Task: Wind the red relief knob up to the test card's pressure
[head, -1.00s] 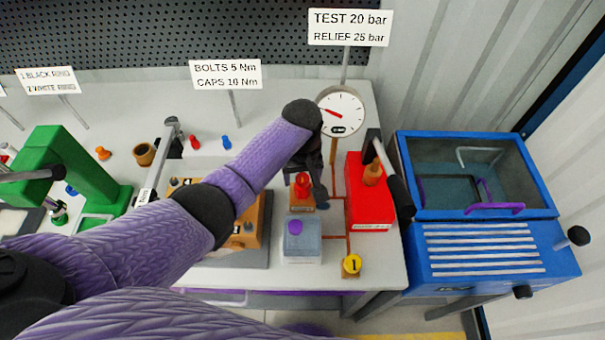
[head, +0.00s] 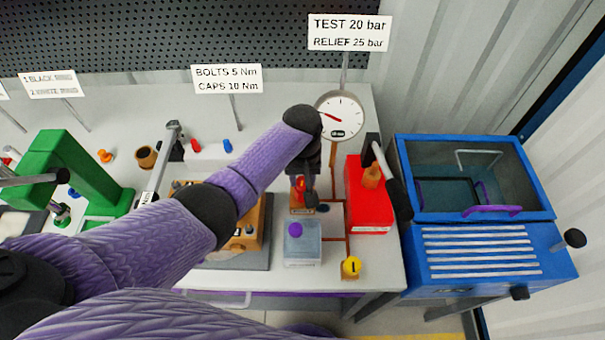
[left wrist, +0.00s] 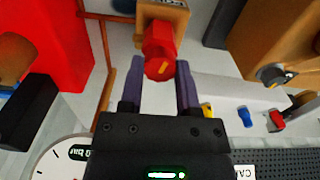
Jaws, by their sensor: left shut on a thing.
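The red relief knob (left wrist: 158,47) with an orange mark sits on a tan block (left wrist: 170,10). My left gripper (left wrist: 160,68) is shut on it, one finger on each side in the left wrist view. In the head view the left gripper (head: 305,190) partly covers the knob (head: 299,186). The test card (head: 349,33) reads TEST 20 bar and RELIEF 25 bar. The round gauge (head: 341,112) stands behind the gripper, its red needle pointing to the upper left; its small readout is too blurred to read. My right gripper is not in view.
A red hand pump (head: 367,205) with a black-gripped lever stands just right of the knob. A clear box with a purple cap (head: 302,245) and a yellow tag marked 1 (head: 351,267) are in front. A blue tank (head: 475,220) stands at the right.

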